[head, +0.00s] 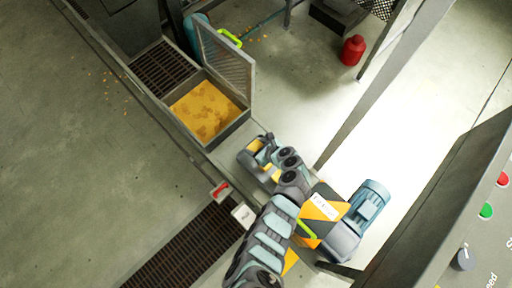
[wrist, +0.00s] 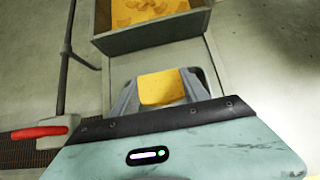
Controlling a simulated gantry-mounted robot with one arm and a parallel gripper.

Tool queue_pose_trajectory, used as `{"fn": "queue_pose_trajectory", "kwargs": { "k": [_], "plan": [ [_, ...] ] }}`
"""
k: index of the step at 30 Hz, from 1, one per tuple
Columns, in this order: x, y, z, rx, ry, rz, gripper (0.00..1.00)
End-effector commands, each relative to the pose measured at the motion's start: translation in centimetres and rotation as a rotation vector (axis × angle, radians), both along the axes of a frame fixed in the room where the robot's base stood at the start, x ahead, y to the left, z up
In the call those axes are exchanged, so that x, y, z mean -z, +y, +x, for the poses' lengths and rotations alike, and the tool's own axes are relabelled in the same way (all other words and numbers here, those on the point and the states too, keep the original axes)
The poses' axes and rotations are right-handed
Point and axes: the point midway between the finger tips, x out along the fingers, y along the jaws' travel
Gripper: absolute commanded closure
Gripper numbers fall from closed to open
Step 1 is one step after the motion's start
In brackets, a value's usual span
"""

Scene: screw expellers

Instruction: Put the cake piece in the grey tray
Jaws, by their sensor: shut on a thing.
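The yellow cake piece (wrist: 162,88) is held between the two grey fingers of my gripper (wrist: 161,92) in the wrist view. In the head view my gripper (head: 256,149) is near the middle, with a bit of yellow showing at its fingers. The grey tray (head: 229,132) is up and left of my gripper in the head view and holds a layer of yellow flakes or pieces. In the wrist view the tray's near wall (wrist: 155,40) lies just beyond the held piece. The piece is outside the tray in the picture.
A mesh panel (head: 222,52) stands upright along the tray's far right side. A red-handled lever (wrist: 40,132) is at left in the wrist view. A blue motor (head: 369,202) and a control panel (head: 470,200) are at right. Dark floor grates (head: 163,70) flank the tray.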

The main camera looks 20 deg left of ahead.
Motion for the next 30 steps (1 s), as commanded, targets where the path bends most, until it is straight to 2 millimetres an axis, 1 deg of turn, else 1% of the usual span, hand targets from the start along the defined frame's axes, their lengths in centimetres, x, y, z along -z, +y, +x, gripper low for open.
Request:
{"fn": "queue_pose_trajectory", "kwargs": {
  "k": [1, 3, 10, 16, 18, 24, 28, 29, 30],
  "plan": [
    [1.6, 0.0, 0.0, -0.001, 0.003, 0.000, 0.87],
    [2.6, 0.0, 0.1, -0.001, 0.002, 0.000, 0.87],
    [4.0, 0.0, 0.0, 0.001, 0.001, 0.000, 0.87],
    [6.9, -0.1, 0.0, 0.001, 0.001, 0.000, 0.87],
    [7.1, 0.0, 0.0, 0.000, 0.001, 0.001, 0.87],
    [6.9, 0.0, 0.0, 0.000, 0.000, 0.000, 0.87],
    [7.3, 0.0, 0.0, 0.001, 0.002, 0.001, 0.87],
    [7.2, 0.0, 0.0, 0.000, 0.001, 0.001, 0.45],
    [7.1, 0.0, 0.0, 0.000, 0.001, 0.001, 0.41]
  ]
}}
